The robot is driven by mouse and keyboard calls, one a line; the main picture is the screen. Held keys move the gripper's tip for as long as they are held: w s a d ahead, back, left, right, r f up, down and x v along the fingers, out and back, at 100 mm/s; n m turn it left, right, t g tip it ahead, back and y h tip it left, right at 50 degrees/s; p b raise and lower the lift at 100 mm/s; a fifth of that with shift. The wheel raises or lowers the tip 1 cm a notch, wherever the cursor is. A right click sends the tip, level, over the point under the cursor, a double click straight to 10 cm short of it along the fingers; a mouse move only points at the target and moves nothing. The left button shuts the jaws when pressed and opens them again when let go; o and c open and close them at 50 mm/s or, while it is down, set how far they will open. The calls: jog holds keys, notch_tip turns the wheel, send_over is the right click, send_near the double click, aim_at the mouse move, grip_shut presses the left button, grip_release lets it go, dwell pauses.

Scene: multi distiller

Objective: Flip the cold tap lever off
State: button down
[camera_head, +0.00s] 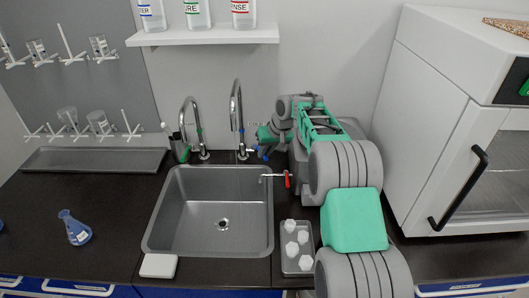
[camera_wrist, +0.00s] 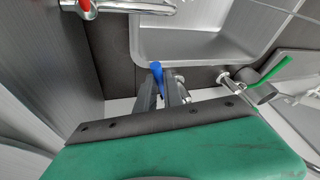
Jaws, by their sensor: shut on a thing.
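The cold tap lever is blue (camera_wrist: 157,72). In the wrist view its tip shows between my two dark fingertips. My gripper (camera_wrist: 161,82) is shut on it. In the head view my gripper (camera_head: 264,146) is at the back right of the sink, beside the tall curved tap (camera_head: 237,115). A bit of blue (camera_head: 263,155) shows there, and my wrist and fingers partly hide the lever. The exact angle of the lever cannot be told.
The steel sink (camera_head: 160,215) lies in front of the taps. A red-handled tap (camera_head: 287,179) juts over its right side. A green-levered tap (camera_head: 185,153) stands left. A tray (camera_head: 291,268) of white pieces lies right. A white cabinet (camera_head: 425,120) stands beyond my arm.

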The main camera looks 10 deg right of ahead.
dwell(0.4)
jog(key=a+m+h+b, duration=0.1)
jog(key=a+m, duration=0.1)
jog(key=a+m+b, duration=0.1)
jog(key=a+m, duration=0.1)
jog(key=shift+m+t+h+b, duration=0.3)
jog(key=shift+t+h+b, duration=0.05)
jog(key=shift+t+h, duration=0.05)
jog(key=c, duration=1.5)
grip_release()
jog(key=shift+a, duration=0.1)
jog(key=b+v, duration=0.1)
jog(key=v, duration=0.7)
jog(key=shift+f, duration=0.1)
